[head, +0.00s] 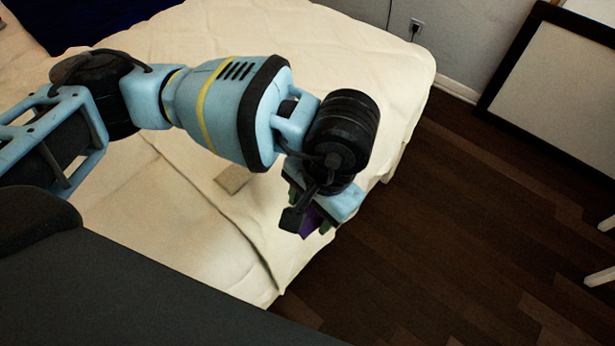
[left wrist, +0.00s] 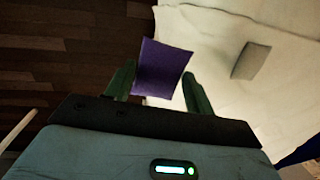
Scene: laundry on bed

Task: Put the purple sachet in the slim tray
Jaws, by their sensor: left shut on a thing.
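The purple sachet (left wrist: 162,68) is between the two green fingers of my left gripper (left wrist: 159,72), which is shut on it. In the head view the purple sachet (head: 313,222) shows only in part below my left gripper (head: 308,213), near the bed's edge by the floor. The wrist and fingers hide the rest of it. I see nothing that I can clearly name as the slim tray. My right gripper is not in view.
A small flat grey-beige rectangular thing (head: 234,179) lies on the cream bed (head: 330,40); it also shows in the left wrist view (left wrist: 251,61). Dark wooden floor (head: 450,230) lies beyond the bed's edge. A black-framed pale panel (head: 555,85) stands at the right.

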